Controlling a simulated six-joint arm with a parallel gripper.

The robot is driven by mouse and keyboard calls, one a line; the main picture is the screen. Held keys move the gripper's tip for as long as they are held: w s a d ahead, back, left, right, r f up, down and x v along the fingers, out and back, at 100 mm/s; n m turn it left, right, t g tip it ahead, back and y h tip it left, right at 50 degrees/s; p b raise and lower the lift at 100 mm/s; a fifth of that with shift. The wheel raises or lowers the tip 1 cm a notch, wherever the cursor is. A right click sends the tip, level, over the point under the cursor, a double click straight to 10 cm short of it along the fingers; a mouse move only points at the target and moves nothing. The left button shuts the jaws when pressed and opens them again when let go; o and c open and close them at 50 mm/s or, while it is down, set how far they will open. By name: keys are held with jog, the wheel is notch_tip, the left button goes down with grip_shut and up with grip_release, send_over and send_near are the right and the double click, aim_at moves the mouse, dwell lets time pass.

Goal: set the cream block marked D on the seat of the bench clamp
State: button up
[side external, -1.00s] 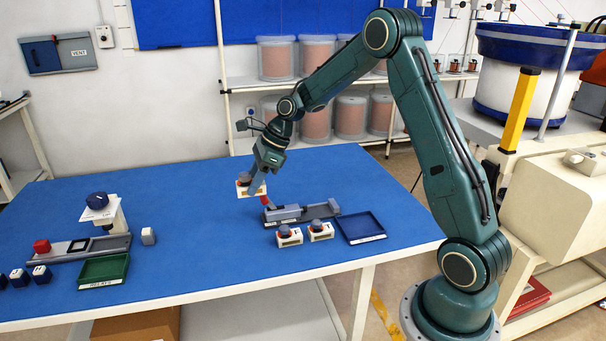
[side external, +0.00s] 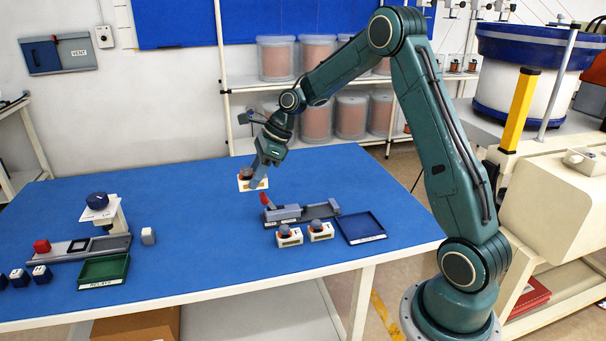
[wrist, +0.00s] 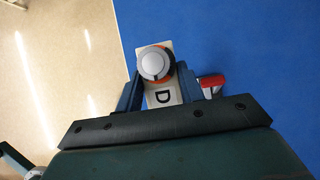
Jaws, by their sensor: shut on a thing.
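The cream block marked D (wrist: 162,96) shows in the wrist view between the two fingers of my gripper (wrist: 157,88). It has a round grey knob with an orange ring on top. In the side view my gripper (side external: 257,178) holds the block (side external: 254,184) above the blue table, behind and left of the bench clamp. The bench clamp (side external: 288,214) is a grey fixture with a red handle (side external: 265,199) at its left end. The handle also shows in the wrist view (wrist: 212,84), right of my gripper. I cannot make out the clamp's seat clearly.
Two similar cream blocks (side external: 289,238) (side external: 320,232) stand in front of the clamp. A dark blue tray (side external: 361,228) lies to its right. At the left are a second fixture (side external: 80,250), a green tray (side external: 103,270) and several small blocks. The table's middle is clear.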

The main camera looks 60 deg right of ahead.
jog(key=s+d+r, duration=0.1)
jog(key=s+d, duration=0.2)
jog(key=d, duration=0.9)
send_over(317, 211)
jog(key=s+d, duration=0.1)
notch_tip(317, 211, down, 15)
jog(key=shift+s+f, duration=0.1)
jog(key=shift+f, duration=0.1)
jog(key=shift+f, duration=2.1)
jog(key=shift+f, duration=0.35)
jog(key=shift+f, duration=0.15)
jog(key=o, duration=1.1)
